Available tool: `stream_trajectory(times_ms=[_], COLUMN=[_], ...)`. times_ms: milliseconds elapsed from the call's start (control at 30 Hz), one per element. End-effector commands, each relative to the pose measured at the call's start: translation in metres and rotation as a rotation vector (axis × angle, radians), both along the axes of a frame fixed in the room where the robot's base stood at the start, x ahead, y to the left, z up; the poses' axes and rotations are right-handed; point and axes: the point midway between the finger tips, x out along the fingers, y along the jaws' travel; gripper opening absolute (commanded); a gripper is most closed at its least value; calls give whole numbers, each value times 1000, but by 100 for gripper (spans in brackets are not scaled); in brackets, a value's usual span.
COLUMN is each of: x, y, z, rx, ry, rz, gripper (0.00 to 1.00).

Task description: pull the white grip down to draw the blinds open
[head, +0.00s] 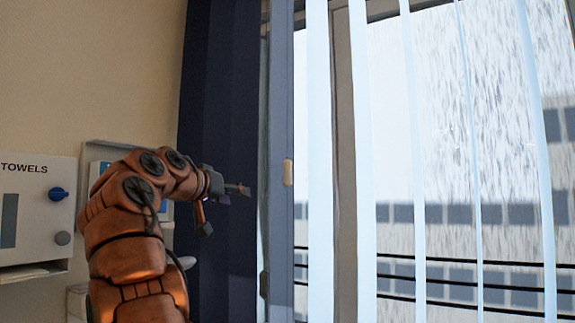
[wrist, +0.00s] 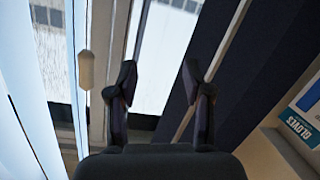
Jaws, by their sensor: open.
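The white grip (head: 288,172) is a small cream piece hanging upright in front of the window frame, just right of my gripper in the head view. In the wrist view the grip (wrist: 86,69) hangs left of both fingers, outside the gap between them and not touched. My gripper (head: 224,207) is open and empty, in front of the dark curtain-like panel; the wrist view shows its two fingers (wrist: 159,82) spread apart. The blinds (head: 366,150) are pale vertical slats with gaps between them across the window.
A towel dispenser (head: 35,215) is on the wall at left. The dark panel (head: 222,80) stands between wall and window. A gloves box (wrist: 300,120) shows at the right of the wrist view. Rainy glass and buildings lie behind the slats.

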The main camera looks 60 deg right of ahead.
Motion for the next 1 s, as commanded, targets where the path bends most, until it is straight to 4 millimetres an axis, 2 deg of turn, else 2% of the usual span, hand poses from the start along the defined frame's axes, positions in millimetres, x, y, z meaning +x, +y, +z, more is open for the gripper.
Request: stream_trajectory(times_ms=[100,333,500,667,867,1000], x=[-21,-63,-79,-83,-85,-88], y=[-11,-20,-23,-27,-45,-66], z=[30,63,69,71,71,72], rx=[-59,-140,-165,-169,-168,-169], ry=[-99,-253,-304,-315,-315,-313], rz=[-81,-206,-247,-257,-256,-257], gripper=[50,50,50,50,50,50])
